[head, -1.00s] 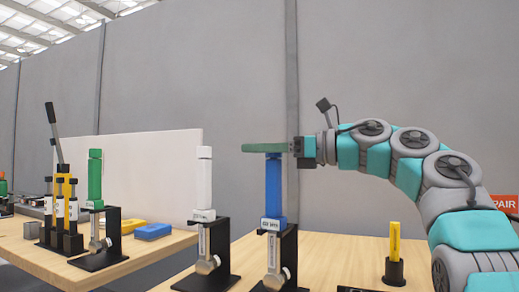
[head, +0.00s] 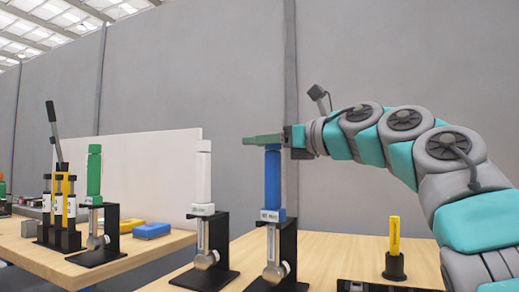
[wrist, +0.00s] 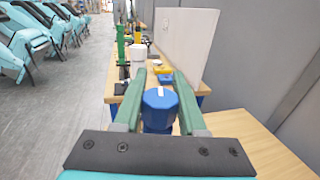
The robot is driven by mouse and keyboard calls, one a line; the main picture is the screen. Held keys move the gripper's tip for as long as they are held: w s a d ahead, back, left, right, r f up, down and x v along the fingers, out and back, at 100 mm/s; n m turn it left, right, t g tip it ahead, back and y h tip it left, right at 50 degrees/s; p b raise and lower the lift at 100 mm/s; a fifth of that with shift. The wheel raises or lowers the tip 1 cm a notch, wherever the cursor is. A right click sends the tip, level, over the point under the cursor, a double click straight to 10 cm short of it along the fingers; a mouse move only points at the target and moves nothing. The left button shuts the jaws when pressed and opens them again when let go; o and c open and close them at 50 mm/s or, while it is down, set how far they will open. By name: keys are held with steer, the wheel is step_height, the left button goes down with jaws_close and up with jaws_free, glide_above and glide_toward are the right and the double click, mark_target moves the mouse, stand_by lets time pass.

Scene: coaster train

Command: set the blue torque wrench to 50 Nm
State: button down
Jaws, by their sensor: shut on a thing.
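The blue torque wrench (head: 273,180) stands upright in a black stand on the near table. It has a blue grip, a small white label (head: 270,215) on a blue collar and a silver shaft down to a round head. The label's text is too small to read surely. My gripper (head: 262,140) reaches in from the right at the top of the grip, its green fingers level. In the wrist view the fingers (wrist: 159,100) are shut on either side of the blue round top (wrist: 160,98), which carries a white mark.
A white wrench (head: 204,180) stands in its own stand just to the left, and a green wrench (head: 94,175) farther left. A yellow tool (head: 394,236) stands in a black holder at the right. A white panel (head: 145,170) stands behind the left table.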

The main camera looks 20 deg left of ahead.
steer(key=shift+w+d+m+t+h+p, duration=0.15)
steer(key=shift+w+m+t+h+p, duration=0.1)
steer(key=shift+m+t+h, duration=0.9)
steer(key=shift+w+d+m+t+h+p, duration=0.1)
steer(key=shift+w+m+t+h, duration=0.2)
steer(key=shift+m+t, duration=0.95)
steer(key=shift+t+h, duration=0.35)
steer(key=shift+t, duration=0.35)
steer(key=shift+c, duration=2.4)
jaws_free()
steer(key=shift+s+d, duration=0.1)
steer(key=shift+d, duration=0.05)
steer(key=b+v, duration=0.1)
steer(key=v, duration=0.6)
steer(key=shift+s+d+b, duration=0.15)
steer(key=shift+d+b, duration=0.05)
steer(key=shift+b, duration=0.15)
